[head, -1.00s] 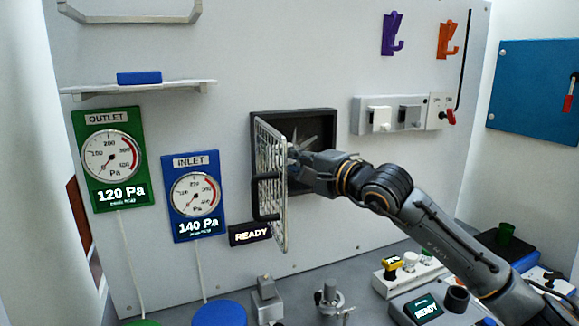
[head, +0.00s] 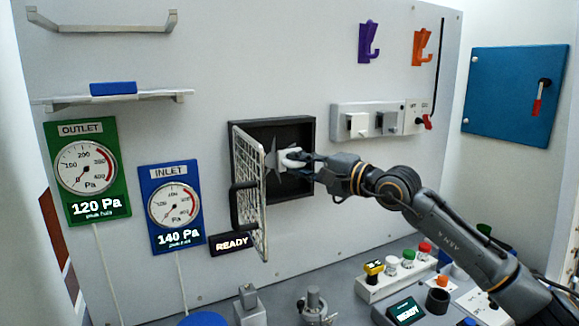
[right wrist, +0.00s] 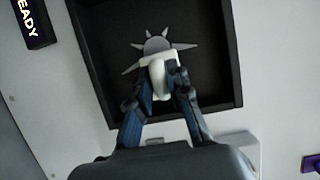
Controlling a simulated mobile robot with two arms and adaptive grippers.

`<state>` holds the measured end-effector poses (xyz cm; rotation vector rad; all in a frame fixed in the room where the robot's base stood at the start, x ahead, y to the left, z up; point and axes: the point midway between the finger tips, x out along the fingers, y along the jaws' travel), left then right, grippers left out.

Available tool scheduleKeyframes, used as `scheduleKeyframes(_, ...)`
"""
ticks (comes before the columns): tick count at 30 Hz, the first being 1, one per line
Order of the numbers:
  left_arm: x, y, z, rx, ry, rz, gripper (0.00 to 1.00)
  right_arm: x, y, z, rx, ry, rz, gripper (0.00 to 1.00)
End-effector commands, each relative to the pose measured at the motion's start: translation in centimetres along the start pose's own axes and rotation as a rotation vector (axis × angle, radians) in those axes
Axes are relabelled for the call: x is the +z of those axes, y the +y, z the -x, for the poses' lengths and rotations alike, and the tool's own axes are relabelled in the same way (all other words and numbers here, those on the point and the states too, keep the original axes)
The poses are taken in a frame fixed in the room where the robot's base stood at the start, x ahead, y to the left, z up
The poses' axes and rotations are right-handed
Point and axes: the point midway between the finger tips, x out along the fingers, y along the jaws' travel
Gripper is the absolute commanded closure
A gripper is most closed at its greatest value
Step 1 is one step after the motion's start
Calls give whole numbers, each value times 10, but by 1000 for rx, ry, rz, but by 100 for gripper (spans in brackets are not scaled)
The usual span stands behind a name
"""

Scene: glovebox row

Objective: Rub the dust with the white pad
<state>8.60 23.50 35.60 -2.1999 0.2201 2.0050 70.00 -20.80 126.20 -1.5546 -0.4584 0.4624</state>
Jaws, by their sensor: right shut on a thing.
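The white pad (head: 291,156) is held in my right gripper (head: 305,160), whose fingers are shut on it. In the right wrist view the pad (right wrist: 157,75) sits between the blue fingertips (right wrist: 167,82). A grey, spiky patch that looks like the dust (head: 275,170) is on the back of a dark square recess in the wall. In the right wrist view the patch (right wrist: 154,46) shows just beyond the pad, partly hidden by it. I cannot tell whether the pad touches it. My left gripper is not in view.
The dark recess (head: 307,130) has a raised frame. A wire mesh door (head: 251,170) with a black handle stands open at its left. A READY sign (head: 232,244) is below. A switch panel (head: 365,121) is right of the recess, and a button box (head: 400,268) stands below my right arm.

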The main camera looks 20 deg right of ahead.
Motion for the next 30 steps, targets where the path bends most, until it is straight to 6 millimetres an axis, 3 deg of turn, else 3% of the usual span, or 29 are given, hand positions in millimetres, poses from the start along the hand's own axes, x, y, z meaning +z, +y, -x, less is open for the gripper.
scheduleKeyframes(11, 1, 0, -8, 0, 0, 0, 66, -5, 1, 3, -2, -1, 1, 100)
scheduleKeyframes(24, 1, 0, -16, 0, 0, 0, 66, 28, 0, -13, -2, -4, 1, 100)
scheduleKeyframes(30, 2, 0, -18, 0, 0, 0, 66, 33, -1, -16, -2, -2, 1, 100)
